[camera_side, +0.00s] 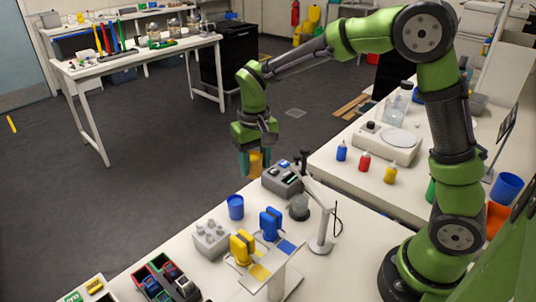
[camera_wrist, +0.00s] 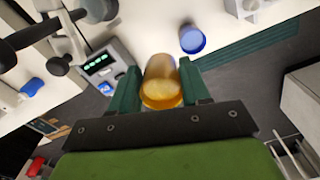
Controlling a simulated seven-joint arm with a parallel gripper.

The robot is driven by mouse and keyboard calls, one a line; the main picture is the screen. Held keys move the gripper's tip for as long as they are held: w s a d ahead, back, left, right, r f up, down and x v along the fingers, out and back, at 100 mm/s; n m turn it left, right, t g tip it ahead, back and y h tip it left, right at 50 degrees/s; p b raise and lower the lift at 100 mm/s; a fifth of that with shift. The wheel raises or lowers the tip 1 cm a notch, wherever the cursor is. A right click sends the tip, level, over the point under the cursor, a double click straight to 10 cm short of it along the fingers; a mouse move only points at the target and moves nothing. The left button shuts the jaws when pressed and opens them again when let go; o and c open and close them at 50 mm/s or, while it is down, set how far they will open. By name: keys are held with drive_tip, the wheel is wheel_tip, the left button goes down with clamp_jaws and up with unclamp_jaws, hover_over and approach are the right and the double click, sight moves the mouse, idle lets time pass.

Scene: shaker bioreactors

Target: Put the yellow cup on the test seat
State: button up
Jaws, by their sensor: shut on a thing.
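The yellow cup (camera_side: 255,164) is held between the fingers of my gripper (camera_side: 254,172), above the far edge of the white bench. In the wrist view the cup (camera_wrist: 161,78) sits between the two green fingers of my gripper (camera_wrist: 161,90), which touch its sides. No part is clearly marked as the test seat. A grey device with a lit display (camera_side: 282,178) stands right of the cup and lower; it also shows in the wrist view (camera_wrist: 99,62). A round grey piece (camera_side: 299,208) stands beside a white stand, and I cannot tell which is the seat.
A blue cup (camera_side: 236,207) stands on the bench below my gripper. A grey block with knobs (camera_side: 211,239), a yellow unit (camera_side: 242,246) and a blue unit (camera_side: 271,223) stand nearer.

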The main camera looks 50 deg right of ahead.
drive_tip(key=s+a+n, duration=0.3)
drive_tip(key=s+a, duration=0.1)
drive_tip(key=s, duration=0.5)
drive_tip(key=shift+n, duration=0.3)
drive_tip(key=f, duration=0.4)
drive_tip(key=s+f, duration=0.1)
drive_tip(key=f, duration=0.1)
drive_tip(key=shift+s+d+f, duration=0.1)
drive_tip(key=shift+d+f, duration=0.05)
drive_tip(key=shift+f, duration=2.4)
drive_tip(key=shift+f, duration=0.15)
drive_tip(key=o, duration=1.1)
drive_tip(key=shift+c, duration=0.2)
